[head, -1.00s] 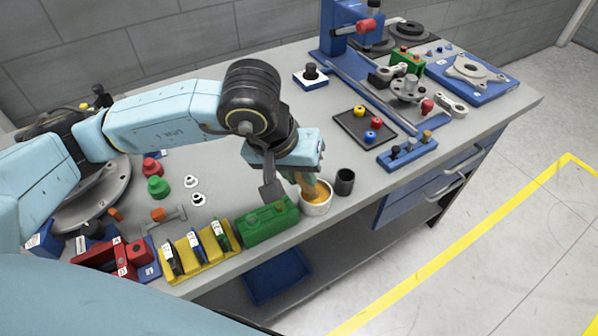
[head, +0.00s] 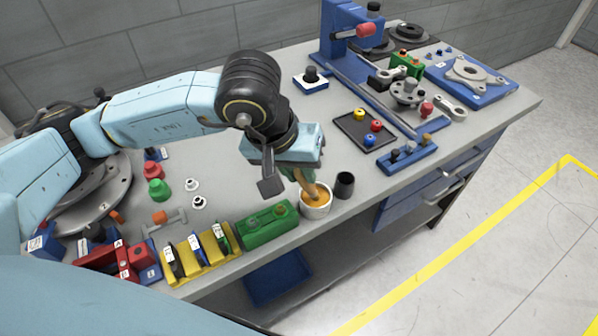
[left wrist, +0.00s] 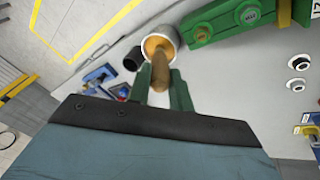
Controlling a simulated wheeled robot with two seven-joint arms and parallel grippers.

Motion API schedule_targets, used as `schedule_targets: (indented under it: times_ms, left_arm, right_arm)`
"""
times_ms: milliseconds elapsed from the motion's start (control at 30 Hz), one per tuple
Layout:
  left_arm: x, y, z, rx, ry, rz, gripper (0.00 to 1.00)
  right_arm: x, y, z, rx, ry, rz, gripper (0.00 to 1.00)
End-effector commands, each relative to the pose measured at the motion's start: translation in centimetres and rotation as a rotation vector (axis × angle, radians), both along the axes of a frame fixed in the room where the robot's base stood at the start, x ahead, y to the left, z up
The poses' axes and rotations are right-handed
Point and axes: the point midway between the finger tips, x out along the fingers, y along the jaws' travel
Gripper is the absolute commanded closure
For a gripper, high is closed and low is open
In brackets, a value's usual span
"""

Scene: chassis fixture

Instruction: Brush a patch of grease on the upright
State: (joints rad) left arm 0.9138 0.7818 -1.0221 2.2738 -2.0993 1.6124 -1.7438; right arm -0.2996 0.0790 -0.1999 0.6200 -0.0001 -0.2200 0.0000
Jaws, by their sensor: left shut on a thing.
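My left gripper (head: 303,174) points down over a white pot (head: 318,211) of orange grease (head: 316,195) near the table's front edge. It is shut on a brush, whose wooden handle (left wrist: 160,72) shows between the green fingers in the left wrist view. The brush's lower end reaches to the pot's mouth; its bristles are hidden, and I cannot tell whether they touch the grease. The pot also shows in the left wrist view (left wrist: 174,36). The blue upright (head: 338,40) stands at the table's back. My right gripper is not in view.
A dark cup (head: 344,186) stands just right of the pot, and a green block (head: 266,228) just left. A black tray (head: 365,130) with coloured knobs and a blue rack (head: 407,158) lie to the right.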

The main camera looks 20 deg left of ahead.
Motion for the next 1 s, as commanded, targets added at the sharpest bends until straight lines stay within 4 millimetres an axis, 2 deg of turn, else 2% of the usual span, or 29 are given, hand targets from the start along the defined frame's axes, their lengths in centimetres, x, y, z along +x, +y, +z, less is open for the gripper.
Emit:
schedule_targets:
  times_ms: [533,1000]
  left_arm:
    - [0.1,-0.1,4.7,-0.003,-0.006,-0.001,1.00]
    - [0.1,-0.1,5.0,-0.003,-0.005,-0.001,1.00]
  right_arm:
    - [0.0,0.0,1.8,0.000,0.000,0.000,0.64]
    - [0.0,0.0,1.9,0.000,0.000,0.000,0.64]
